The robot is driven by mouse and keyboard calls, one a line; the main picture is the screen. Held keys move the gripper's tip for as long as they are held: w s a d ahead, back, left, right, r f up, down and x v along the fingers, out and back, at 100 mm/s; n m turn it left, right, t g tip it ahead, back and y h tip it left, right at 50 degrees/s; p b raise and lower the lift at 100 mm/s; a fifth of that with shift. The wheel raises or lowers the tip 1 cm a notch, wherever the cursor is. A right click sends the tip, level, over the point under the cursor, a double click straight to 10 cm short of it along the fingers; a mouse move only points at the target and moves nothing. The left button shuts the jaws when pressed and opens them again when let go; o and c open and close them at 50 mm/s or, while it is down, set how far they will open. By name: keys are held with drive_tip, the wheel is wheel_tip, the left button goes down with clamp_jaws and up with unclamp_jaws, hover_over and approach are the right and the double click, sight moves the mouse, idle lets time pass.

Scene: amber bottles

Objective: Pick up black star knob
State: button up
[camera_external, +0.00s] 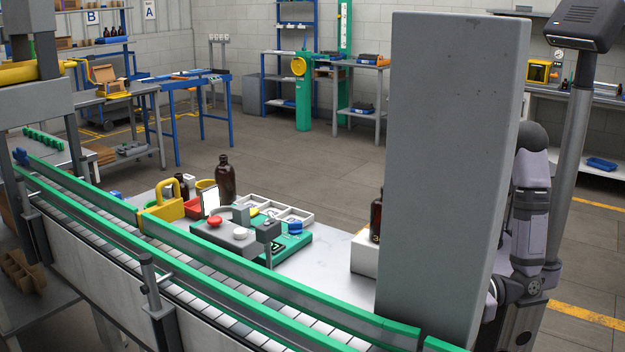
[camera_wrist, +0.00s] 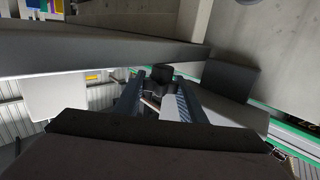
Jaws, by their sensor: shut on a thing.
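My gripper (camera_wrist: 160,82) shows in the wrist view with its two fingers closed around a small dark object between the tips. This object looks like the black star knob (camera_wrist: 161,72), but its star shape is not clear at this size. In the external view my gripper and the knob are hidden behind the big grey pillar; only part of my arm shows at its right edge.
The grey pillar (camera_external: 450,170) blocks much of the bench. A brown bottle (camera_external: 376,216) on a white box (camera_external: 364,255) stands just left of it. A conveyor with green rails (camera_external: 230,270) runs along the front. Another brown bottle (camera_external: 225,182) stands farther left.

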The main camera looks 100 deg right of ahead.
drive_tip(key=s+a+b, duration=0.1)
drive_tip(key=s+a, duration=0.1)
drive_tip(key=s, duration=0.4)
drive_tip(key=shift+s, duration=0.25)
